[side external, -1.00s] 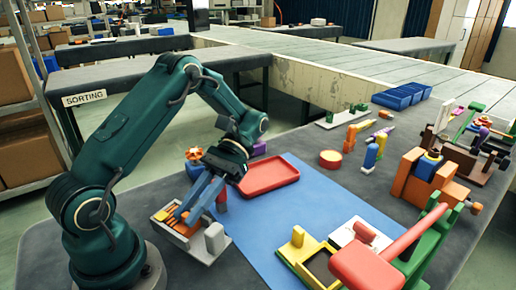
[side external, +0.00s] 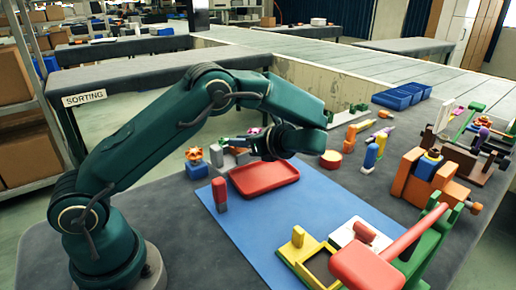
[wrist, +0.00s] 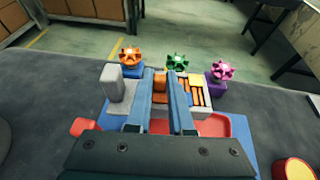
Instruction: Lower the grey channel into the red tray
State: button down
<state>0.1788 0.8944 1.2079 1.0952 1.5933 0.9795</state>
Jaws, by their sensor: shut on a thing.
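The grey channel (wrist: 117,90) has a tall grey block at one end and orange strips at the other. In the side view the channel (side external: 233,157) is at the far left edge of the red tray (side external: 264,182), partly hidden by my arm. My gripper (wrist: 162,75) is shut on the channel, its two blue fingers reaching over the middle. In the side view my gripper (side external: 236,142) points left. In the wrist view the tray (wrist: 215,125) shows on both sides beneath the fingers. I cannot tell whether channel and tray touch.
An orange gear on a blue block (side external: 196,162) stands left of the channel. In the wrist view green (wrist: 178,62) and pink (wrist: 222,70) gears stand just behind it.

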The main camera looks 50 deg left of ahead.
jog(key=w+d+m+t, duration=0.2)
jog(key=w+t, duration=0.1)
jog(key=w, duration=0.3)
jog(key=shift+d, duration=0.2)
jog(key=shift+f, duration=0.1)
jog(key=shift+d, duration=0.1)
jog(key=shift+f, duration=1.5)
jog(key=shift+f, duration=1.9)
jog(key=c, duration=0.7)
grip_release()
